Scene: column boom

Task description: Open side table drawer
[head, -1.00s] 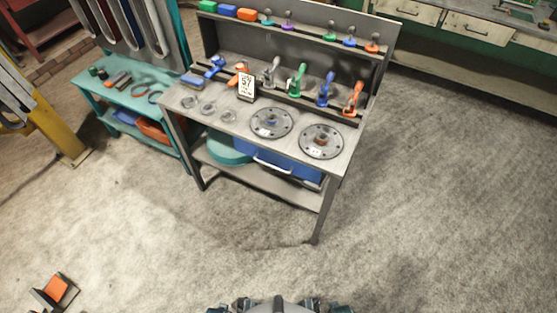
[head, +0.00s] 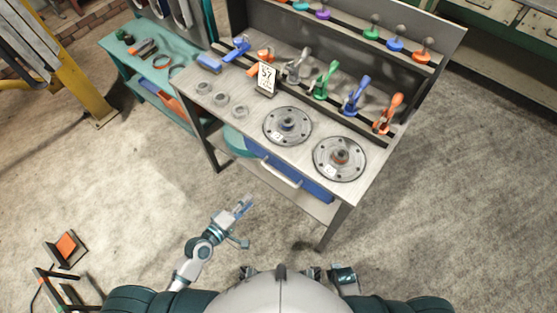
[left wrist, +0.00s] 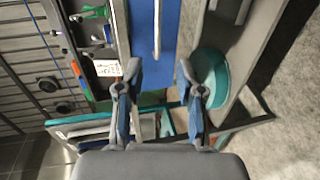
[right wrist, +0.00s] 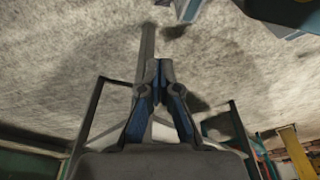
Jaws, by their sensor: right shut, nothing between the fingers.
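The side table (head: 228,131) has a grey top, and under it sits a blue drawer (head: 314,189) with a pale bar handle (head: 280,173). The drawer looks pushed in. My left gripper (head: 242,218) is in front of the table, left of and nearer than the handle, touching nothing. In the left wrist view the left gripper (left wrist: 160,72) has its fingers spread and empty. The blue drawer front (left wrist: 178,35) and its handle (left wrist: 157,28) show beyond them. My right gripper (right wrist: 157,68) has its fingertips together, with nothing between them, over the floor.
The tabletop carries two round flanged discs (head: 288,126), a number card (head: 266,78) and several coloured clamps. A teal round container (head: 236,142) sits beside the drawer on the left. A teal bench (head: 122,52) stands left. Floor in front is clear.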

